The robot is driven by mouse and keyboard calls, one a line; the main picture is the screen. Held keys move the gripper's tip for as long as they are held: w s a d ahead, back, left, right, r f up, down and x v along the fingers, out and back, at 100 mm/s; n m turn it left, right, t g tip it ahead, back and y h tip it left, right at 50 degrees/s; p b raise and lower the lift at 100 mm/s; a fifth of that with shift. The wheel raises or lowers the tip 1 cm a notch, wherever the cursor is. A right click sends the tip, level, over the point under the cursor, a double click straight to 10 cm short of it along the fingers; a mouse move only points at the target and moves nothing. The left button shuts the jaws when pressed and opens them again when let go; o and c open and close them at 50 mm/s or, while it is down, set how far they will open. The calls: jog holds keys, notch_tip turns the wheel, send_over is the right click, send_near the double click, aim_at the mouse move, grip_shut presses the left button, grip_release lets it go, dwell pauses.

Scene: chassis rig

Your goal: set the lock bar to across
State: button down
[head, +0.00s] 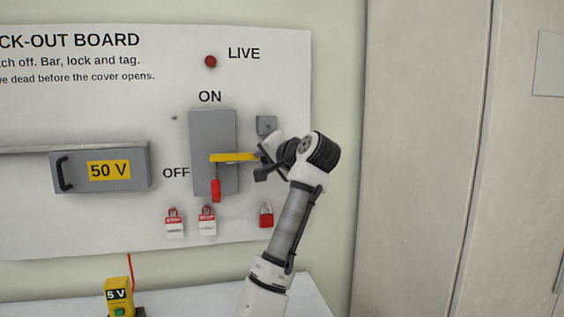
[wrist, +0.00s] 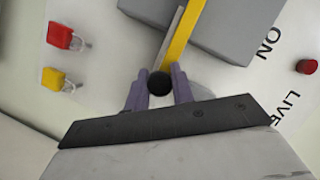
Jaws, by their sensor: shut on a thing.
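The yellow lock bar (head: 232,157) lies level across the front of the grey switch box (head: 203,125) in the head view. In the wrist view the yellow bar (wrist: 184,30) runs up from between my fingers over the grey box. My gripper (head: 262,163) is at the bar's right end. In the wrist view my gripper (wrist: 160,88) has its two fingers on either side of a round black knob (wrist: 159,83) at the bar's end, shut on it. The red switch handle (head: 215,190) points down, near OFF. My wrist hides part of the bar's right end.
A red padlock (head: 266,217) and two red-and-white tags (head: 207,220) hang below. A yellow padlock (wrist: 55,79) shows in the wrist view. A red LIVE lamp (head: 210,61) is above. A grey 50 V cover (head: 130,182) is left; a yellow tester (head: 119,293) stands below.

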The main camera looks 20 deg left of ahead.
jog(key=shift+s+a, duration=0.3)
jog(key=shift+a, duration=0.25)
jog(key=c, duration=1.6)
grip_release()
jog(key=o, duration=0.4)
jog(key=shift+a, duration=0.25)
jog(key=shift+d, duration=0.15)
jog(key=shift+s+d, duration=0.1)
jog(key=shift+d, duration=0.1)
jog(key=b+v, duration=0.4)
jog(key=v, duration=0.9)
jog(key=shift+s+d, duration=0.1)
jog(key=shift+s, duration=0.1)
